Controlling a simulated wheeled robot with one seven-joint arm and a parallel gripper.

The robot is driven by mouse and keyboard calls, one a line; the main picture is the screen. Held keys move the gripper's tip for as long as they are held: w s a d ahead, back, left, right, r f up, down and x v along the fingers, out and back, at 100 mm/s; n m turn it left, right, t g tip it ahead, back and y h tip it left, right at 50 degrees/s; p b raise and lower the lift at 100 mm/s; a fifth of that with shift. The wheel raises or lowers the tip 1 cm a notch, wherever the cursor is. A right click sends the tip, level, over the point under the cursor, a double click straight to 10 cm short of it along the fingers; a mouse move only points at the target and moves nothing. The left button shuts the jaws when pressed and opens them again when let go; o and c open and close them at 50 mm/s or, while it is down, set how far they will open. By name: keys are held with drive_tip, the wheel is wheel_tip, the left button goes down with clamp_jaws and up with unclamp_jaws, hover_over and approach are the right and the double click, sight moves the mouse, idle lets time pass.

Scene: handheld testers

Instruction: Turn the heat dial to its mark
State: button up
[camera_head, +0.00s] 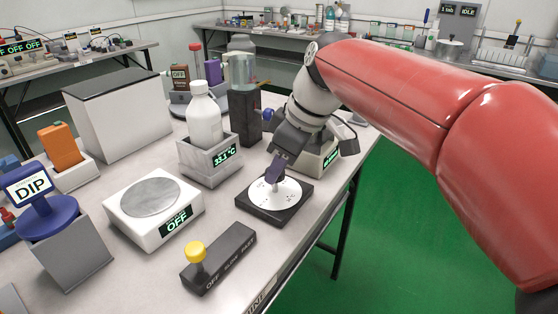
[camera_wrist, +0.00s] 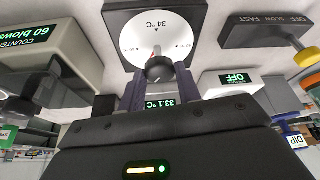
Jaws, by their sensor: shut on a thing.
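The heat dial is a white disc (camera_head: 258,197) on a black square base, at the table's front right. Where the knob points is hard to tell. A display reading 33.1 °C (camera_head: 224,155) is on a grey box holding a white bottle (camera_head: 204,118).
A black switch box (camera_head: 222,262) with a yellow knob stands in front of the dial. A white plate device (camera_head: 178,222) reading OFF is to the left. A counter box (camera_head: 318,160) stands close behind my gripper. The table's right edge is near.

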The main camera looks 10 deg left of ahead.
drive_tip(key=n+g, duration=0.1)
drive_tip(key=n, duration=0.3)
drive_tip(key=n+g, duration=0.1)
drive_tip(key=n, duration=0.1)
drive_tip(key=shift+w+n+g, duration=0.3)
drive_tip(key=shift+h, duration=0.3)
drive_tip(key=o, duration=1)
drive_tip(key=shift+c, duration=0.2)
drive_tip(key=v, duration=0.7)
drive_tip(key=shift+d+r, duration=0.15)
drive_tip(key=shift+r, duration=0.15)
